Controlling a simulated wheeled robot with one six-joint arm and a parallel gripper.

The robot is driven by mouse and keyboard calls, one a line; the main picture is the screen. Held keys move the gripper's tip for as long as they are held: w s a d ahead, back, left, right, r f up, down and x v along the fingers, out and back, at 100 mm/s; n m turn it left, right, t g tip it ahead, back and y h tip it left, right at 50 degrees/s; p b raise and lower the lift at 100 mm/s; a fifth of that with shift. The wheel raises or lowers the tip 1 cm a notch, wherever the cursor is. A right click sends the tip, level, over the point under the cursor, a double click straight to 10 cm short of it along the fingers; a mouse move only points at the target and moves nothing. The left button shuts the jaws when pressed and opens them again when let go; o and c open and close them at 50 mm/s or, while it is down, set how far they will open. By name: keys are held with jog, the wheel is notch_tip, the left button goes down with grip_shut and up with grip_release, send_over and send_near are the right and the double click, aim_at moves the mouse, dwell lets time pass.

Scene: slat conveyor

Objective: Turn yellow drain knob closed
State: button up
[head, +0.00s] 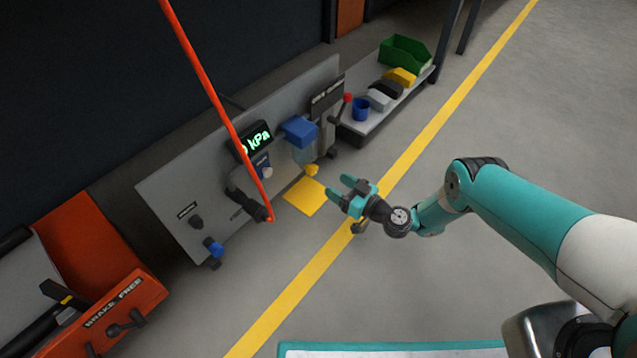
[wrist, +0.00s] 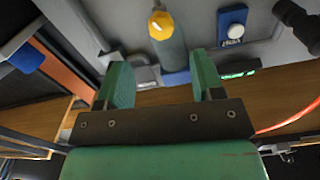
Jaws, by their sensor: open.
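The yellow drain knob (head: 311,170) sits at the lower end of a grey bowl (head: 304,153) under a blue housing (head: 299,131) on the grey panel. In the wrist view the yellow knob (wrist: 161,24) is near the top, just beyond and roughly centred between my fingertips. My gripper (head: 339,187) is open, to the lower right of the knob in the head view and apart from it. In the wrist view my gripper (wrist: 160,70) has nothing between its two teal fingers. The knob's turn position is too small to tell.
The grey panel (head: 165,195) carries a green-lit kPa display (head: 256,140) and black valves. An orange hose (head: 205,85) hangs in front of it. A shelf with a blue cup (head: 361,109) and a green bin (head: 404,52) stands at right. A yellow line (head: 420,145) crosses the clear floor.

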aim_at(315, 172)
jog(key=b+x, duration=0.6)
jog(key=b, duration=0.1)
jog(key=shift+w+a+f, duration=0.1)
jog(key=shift+w+a, duration=0.05)
jog(key=shift+a, duration=0.25)
jog(key=shift+w+a, duration=0.25)
jog(key=shift+w, duration=0.05)
jog(key=shift+c, duration=0.4)
jog(key=c, duration=0.8)
jog(key=shift+c, duration=0.2)
